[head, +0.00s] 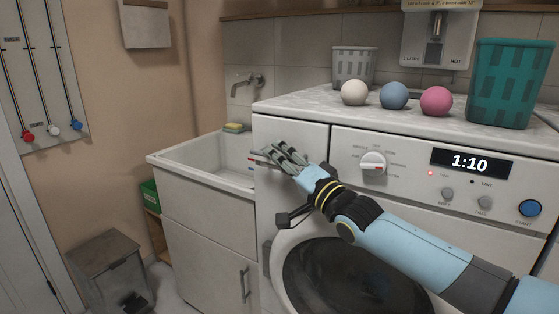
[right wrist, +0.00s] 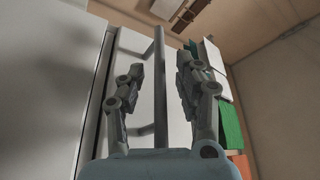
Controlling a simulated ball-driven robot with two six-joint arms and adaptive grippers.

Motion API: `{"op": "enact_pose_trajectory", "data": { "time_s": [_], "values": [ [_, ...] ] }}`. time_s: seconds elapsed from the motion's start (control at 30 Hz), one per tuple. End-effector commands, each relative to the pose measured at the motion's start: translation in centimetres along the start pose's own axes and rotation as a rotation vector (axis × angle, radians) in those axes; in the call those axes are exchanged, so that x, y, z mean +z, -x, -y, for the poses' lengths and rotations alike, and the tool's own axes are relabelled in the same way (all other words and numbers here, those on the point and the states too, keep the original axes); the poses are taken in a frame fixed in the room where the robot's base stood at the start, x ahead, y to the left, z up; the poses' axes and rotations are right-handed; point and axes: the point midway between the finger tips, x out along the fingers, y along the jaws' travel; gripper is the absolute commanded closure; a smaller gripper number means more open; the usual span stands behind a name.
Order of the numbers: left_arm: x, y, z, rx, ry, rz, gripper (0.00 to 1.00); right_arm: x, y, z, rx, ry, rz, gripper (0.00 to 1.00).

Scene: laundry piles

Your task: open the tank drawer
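The tank drawer seems to be the plain white front panel (head: 291,136) at the washing machine's upper left, beside the dial; no opening shows around it. My right gripper (head: 274,152) is in front of this panel, with its fingers pointing left, and partly hides it. In the right wrist view, the two grey fingers (right wrist: 160,66) are spread apart. A thin grey bar (right wrist: 160,90), probably the handle, runs between them with gaps on both sides. Whether the fingertips reach past the bar is hard to tell. My left gripper is not in view.
A white sink cabinet (head: 215,222) stands left of the machine. White, blue and pink balls (head: 436,101), a grey basket (head: 354,67) and a teal basket (head: 497,84) sit on top. The round door (head: 350,275) is below my right arm. A bin (head: 108,270) stands at lower left.

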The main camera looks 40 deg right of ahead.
Motion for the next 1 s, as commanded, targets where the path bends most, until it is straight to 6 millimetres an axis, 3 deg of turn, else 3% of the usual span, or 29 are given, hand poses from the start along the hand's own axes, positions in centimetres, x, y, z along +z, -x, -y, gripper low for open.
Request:
{"op": "enact_pose_trajectory", "data": {
  "time_s": [0.33,0.6,1.0],
  "values": [
    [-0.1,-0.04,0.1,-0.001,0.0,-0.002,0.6,0.02,-0.44,-0.03,0.002,0.0,0.0,0.67],
    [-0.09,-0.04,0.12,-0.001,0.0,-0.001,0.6,0.02,-0.42,-0.04,0.002,0.001,0.001,1.0],
    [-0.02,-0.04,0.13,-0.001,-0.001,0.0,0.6,0.03,-0.4,-0.06,0.002,0.001,0.001,1.0]
  ]
}}
